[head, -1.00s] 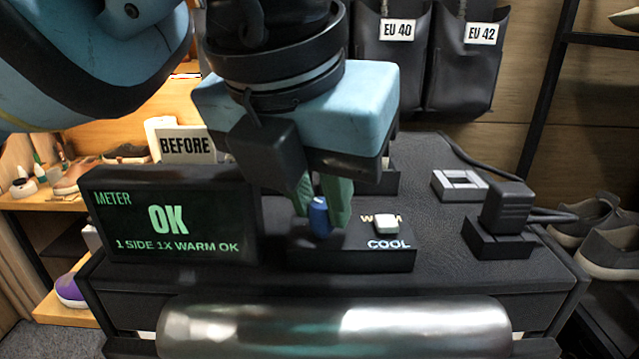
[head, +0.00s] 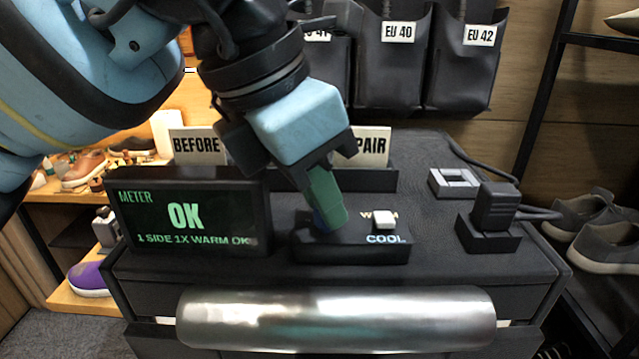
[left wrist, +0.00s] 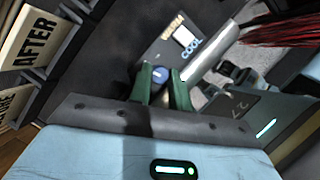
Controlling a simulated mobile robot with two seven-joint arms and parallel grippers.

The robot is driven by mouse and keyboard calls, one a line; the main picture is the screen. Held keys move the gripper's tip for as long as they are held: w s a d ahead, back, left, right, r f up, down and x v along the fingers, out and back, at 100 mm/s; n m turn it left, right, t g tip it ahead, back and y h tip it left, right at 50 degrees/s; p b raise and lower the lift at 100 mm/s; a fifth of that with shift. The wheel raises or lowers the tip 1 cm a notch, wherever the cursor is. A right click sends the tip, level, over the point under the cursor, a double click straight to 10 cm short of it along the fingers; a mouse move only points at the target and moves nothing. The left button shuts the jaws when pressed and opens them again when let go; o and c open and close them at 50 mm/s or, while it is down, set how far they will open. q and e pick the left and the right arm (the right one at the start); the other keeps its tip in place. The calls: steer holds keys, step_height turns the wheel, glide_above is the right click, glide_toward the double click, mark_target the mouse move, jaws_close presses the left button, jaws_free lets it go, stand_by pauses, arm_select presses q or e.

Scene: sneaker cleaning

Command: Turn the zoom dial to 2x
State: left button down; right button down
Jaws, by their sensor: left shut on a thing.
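My left gripper (head: 328,205) is tilted over the box and shut on the dial. The dial's own scale marks cannot be read. The meter screen (head: 188,215) beside the box reads "OK" and "1 SIDE 1X WARM OK". My right gripper is not in view.
A white switch (head: 384,219) marked WARM and COOL sits right of the dial on the same box. A BEFORE card (head: 197,146) and a partly hidden card stand behind. A black plug-like block (head: 494,207) with a cable is at the right. A metal roller (head: 335,318) runs along the front.

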arm_select(q)
steer(key=shift+w+m+g, duration=0.1)
steer(key=shift+m+g, duration=0.4)
steer(key=shift+m, duration=0.8)
steer(key=c, duration=1.3)
jaws_free()
steer(key=shift+r, duration=0.1)
steer(key=w+v, duration=0.1)
steer(key=v, duration=0.6)
steer(key=shift+s+a+r+p, duration=0.25)
steer(key=shift+s+p, duration=0.1)
steer(key=shift+s, duration=0.15)
